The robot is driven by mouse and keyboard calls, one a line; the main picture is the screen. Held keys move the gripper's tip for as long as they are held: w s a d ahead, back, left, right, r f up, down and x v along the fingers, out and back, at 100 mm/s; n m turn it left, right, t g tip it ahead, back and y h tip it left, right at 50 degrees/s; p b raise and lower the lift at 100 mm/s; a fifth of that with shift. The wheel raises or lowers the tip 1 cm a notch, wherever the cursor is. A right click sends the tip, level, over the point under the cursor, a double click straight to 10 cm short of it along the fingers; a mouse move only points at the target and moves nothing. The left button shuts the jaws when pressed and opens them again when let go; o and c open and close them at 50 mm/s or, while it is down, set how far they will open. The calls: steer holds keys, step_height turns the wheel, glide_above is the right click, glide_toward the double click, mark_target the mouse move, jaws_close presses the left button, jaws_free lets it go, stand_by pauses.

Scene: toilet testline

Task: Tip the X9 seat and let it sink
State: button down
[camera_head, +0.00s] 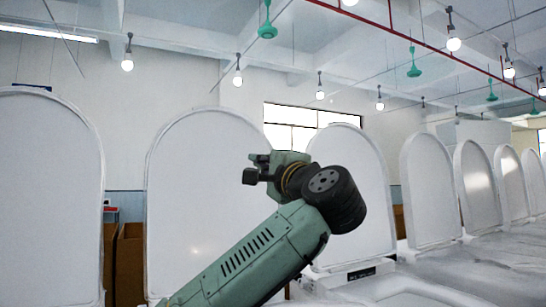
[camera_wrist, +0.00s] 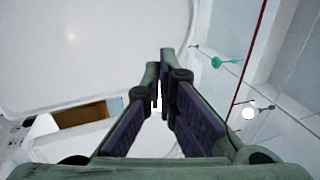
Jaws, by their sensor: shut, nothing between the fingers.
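Several white, round-topped seats or lids stand upright in a row in the head view. One (camera_head: 195,200) is at centre left, and another (camera_head: 350,180) is just right of centre, partly behind my arm. I cannot tell which one is X9. In the wrist view a large white panel (camera_wrist: 80,50) fills the upper left, close beyond my fingers. My gripper (camera_wrist: 160,62) is shut and empty, its fingertips meeting in front of the panel's edge area. Contact with the panel cannot be judged. My arm hides part of the panels behind it in the head view.
A small dark label (camera_head: 362,272) sits on a white base below the panel right of centre. More upright panels (camera_head: 430,190) recede to the right. Brown boxes (camera_head: 128,260) stand behind, at left. The space above the panels is open, up to hanging lamps.

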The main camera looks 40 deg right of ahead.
steer(key=p+x, duration=0.1)
steer(key=x, duration=0.4)
steer(key=shift+p, duration=0.4)
steer(key=shift+f, duration=0.1)
stand_by(1.0)
